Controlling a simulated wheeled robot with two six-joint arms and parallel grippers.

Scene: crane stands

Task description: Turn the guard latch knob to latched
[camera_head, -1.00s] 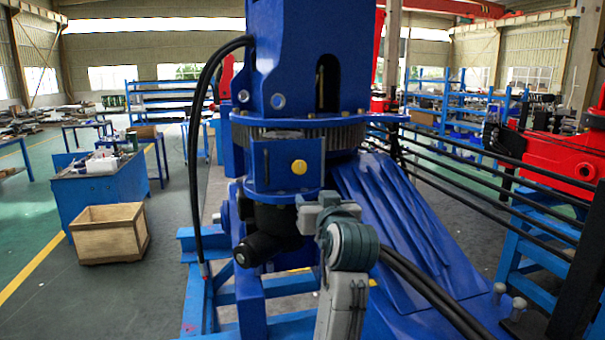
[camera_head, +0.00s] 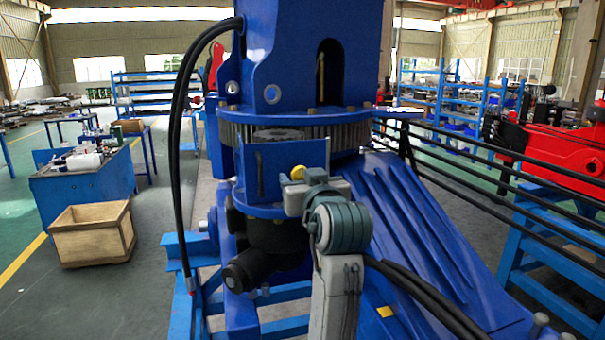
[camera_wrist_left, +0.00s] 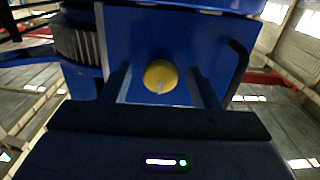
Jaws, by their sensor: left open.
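The round yellow guard latch knob (camera_head: 298,173) sits on a blue guard panel (camera_head: 277,167) below the toothed ring. In the head view my left gripper (camera_head: 300,192) is right at the knob and my wrist partly covers it. In the left wrist view the knob (camera_wrist_left: 160,76) is between the two dark fingers of the left gripper (camera_wrist_left: 161,90), with a gap on each side. The fingers are open and hold nothing. A pale mark shows on the knob's lower half there. My right gripper is not in view.
A large blue crane column (camera_head: 300,60) stands above the panel. Black hoses (camera_head: 178,140) curve down its left side. A ribbed blue slope (camera_head: 420,240) and dark rails (camera_head: 470,150) lie to the right. A wooden crate (camera_head: 93,237) stands on the floor at left.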

